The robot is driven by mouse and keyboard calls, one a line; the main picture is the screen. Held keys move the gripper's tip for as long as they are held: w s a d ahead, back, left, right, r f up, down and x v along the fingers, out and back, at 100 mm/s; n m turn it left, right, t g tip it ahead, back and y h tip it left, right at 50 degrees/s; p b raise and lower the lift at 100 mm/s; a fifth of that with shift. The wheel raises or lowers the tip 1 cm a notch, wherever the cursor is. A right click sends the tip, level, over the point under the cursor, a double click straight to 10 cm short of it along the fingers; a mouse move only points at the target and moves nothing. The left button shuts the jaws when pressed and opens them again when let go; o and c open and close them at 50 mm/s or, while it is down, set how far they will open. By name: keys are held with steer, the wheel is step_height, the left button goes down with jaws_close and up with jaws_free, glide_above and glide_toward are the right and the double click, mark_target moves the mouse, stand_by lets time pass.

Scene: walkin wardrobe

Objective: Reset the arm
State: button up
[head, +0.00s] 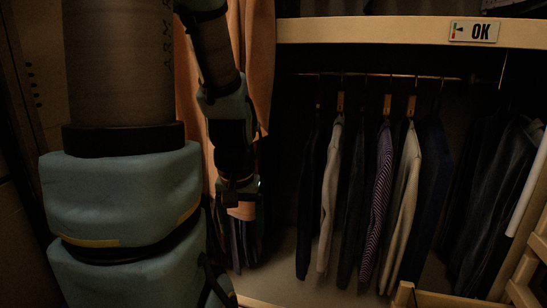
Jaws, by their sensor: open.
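My arm fills the left of the head view, with thick blue-padded links close to the camera. Its far part hangs down left of centre. My gripper (239,204) is at its lower end, pointing down, and is open. It is small and dark here, and I see nothing held in it. It is in front of a peach-coloured hanging cloth (260,60).
A rail of hanging clothes is to the right, with a striped purple garment (376,200) and a pale one (402,195). Wooden framing (450,299) stands at lower right.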

step_height(320, 180, up, 22)
steer(key=p, duration=1.9)
steer(key=shift+p, duration=0.35)
